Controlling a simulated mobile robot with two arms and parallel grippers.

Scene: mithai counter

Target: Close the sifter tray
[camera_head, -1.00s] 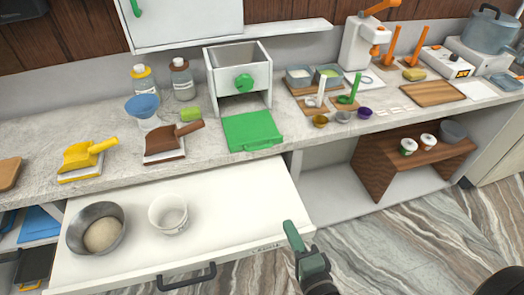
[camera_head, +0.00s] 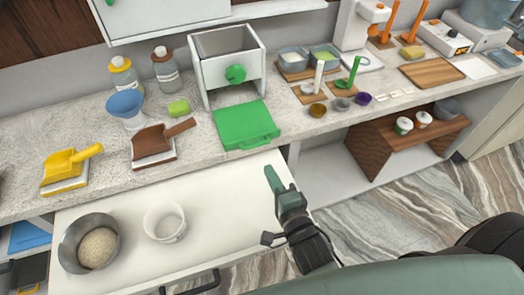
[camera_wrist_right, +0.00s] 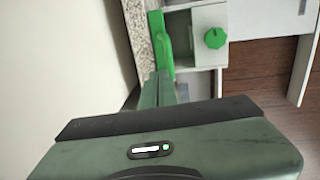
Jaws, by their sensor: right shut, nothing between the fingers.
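The sifter (camera_head: 227,65) is a white box on legs with a green knob, standing on the counter. Its green tray (camera_head: 245,123) is pulled out toward the counter's front edge, with its handle at the near side. The tray also shows edge-on in the right wrist view (camera_wrist_right: 162,45), just beyond the fingers, and the sifter (camera_wrist_right: 208,40) is beside it. My right gripper (camera_head: 273,180) is shut and empty, below and a little right of the tray handle, apart from it in the head view. My left gripper is not in view.
An open white drawer (camera_head: 215,225) juts out below the counter, holding a metal bowl (camera_head: 72,235) and a white cup (camera_head: 165,222). A brown scoop (camera_head: 152,147) and a lime-green item (camera_head: 179,108) lie left of the tray. Small bowls (camera_head: 341,104) stand right.

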